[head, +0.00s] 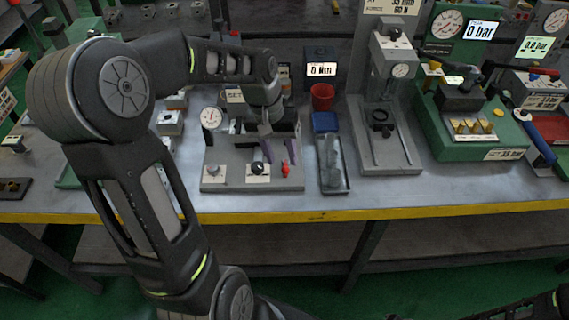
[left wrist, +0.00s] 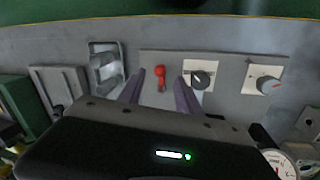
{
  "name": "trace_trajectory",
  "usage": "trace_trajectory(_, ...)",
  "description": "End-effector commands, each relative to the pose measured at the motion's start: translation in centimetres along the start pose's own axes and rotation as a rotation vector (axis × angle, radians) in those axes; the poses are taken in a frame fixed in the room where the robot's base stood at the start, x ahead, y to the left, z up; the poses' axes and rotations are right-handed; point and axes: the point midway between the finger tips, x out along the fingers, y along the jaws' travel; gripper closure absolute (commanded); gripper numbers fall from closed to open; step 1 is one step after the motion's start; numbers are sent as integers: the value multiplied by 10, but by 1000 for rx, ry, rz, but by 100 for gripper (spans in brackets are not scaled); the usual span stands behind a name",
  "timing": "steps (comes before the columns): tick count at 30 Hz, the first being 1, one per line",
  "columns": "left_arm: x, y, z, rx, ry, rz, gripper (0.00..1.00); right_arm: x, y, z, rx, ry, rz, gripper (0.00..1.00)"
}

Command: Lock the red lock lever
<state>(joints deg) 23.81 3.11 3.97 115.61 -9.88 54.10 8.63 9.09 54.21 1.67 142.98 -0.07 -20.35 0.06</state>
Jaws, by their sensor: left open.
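The red lock lever (head: 285,169) is small and sits at the front right of a grey valve block's base plate (head: 236,183). In the left wrist view the red lever (left wrist: 160,76) shows just beyond and between my left fingertips, with its round head toward the top. My left gripper (head: 279,155) is open over the block, its two purple fingers apart and nothing held. In the left wrist view the open left gripper (left wrist: 158,90) has a finger on either side of the lever's line; contact cannot be told.
A black knob (head: 258,168) sits just left of the lever, and a grey knob (head: 213,171) farther left. A grey tray (head: 333,186) stands to the right, with a red cup (head: 321,97) behind. The bench's yellow front edge (head: 330,214) is clear.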

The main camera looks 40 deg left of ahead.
Motion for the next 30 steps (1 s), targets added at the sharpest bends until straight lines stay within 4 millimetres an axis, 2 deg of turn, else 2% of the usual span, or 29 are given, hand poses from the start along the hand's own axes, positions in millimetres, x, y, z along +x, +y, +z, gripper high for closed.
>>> trace_trajectory(3,20,0,1,0,-4,-1,59,-1,0,0,0,0,0,64)
trace_trajectory(9,38,0,0,0,-2,0,59,-2,-1,0,0,0,0,64)
trace_trajectory(18,40,0,0,0,0,0,60,-2,-1,0,0,0,0,64)
trace_trajectory(30,40,0,0,0,1,0,92,-2,-1,0,0,0,0,64)
